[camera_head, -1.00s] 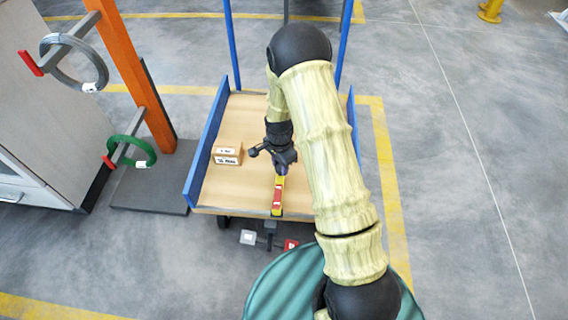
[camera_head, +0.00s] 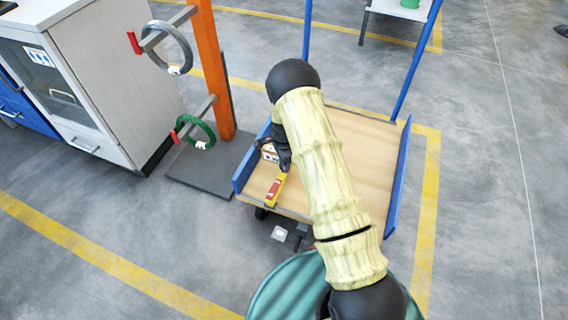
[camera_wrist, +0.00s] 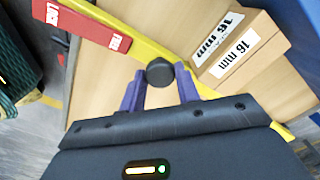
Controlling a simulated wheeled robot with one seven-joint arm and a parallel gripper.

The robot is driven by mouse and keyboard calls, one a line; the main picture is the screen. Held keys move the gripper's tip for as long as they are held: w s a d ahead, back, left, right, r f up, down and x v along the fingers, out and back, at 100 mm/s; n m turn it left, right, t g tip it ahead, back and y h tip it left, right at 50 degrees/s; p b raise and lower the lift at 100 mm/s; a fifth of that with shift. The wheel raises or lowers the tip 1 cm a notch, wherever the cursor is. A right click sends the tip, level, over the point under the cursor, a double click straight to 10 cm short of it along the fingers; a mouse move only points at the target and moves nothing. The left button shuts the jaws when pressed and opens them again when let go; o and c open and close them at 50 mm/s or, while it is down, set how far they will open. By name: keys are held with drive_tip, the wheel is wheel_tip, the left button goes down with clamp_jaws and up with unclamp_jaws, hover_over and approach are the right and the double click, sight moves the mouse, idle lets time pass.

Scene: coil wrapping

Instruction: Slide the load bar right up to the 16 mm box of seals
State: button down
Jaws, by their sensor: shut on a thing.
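The load bar (camera_head: 275,190) is a yellow bar with red labelled sections, lying on the wooden cart deck; in the wrist view it runs diagonally (camera_wrist: 138,42). My gripper (camera_head: 283,160) is over the bar, and in the wrist view its purple fingers (camera_wrist: 159,74) are shut on the bar's round black knob (camera_wrist: 160,70). The small cardboard box of seals (camera_head: 268,152) is left of the bar, partly hidden by my gripper. In the wrist view the box (camera_wrist: 238,45) shows two "16 mm" labels. The bar lies close along its side; I cannot tell whether they touch.
The cart deck (camera_head: 355,165) is clear to the right of my arm. Blue side rails (camera_head: 398,185) bound it. An orange post (camera_head: 210,70) with a grey coil (camera_head: 170,48) and a green coil (camera_head: 196,132) stands at the left, before a cabinet (camera_head: 110,80).

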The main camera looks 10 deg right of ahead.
drive_tip(key=shift+w, duration=0.1)
drive_tip(key=c, duration=1)
unclamp_jaws()
wheel_tip(320, 180, up, 17)
drive_tip(key=p, duration=0.6)
drive_tip(key=shift+r, duration=0.2)
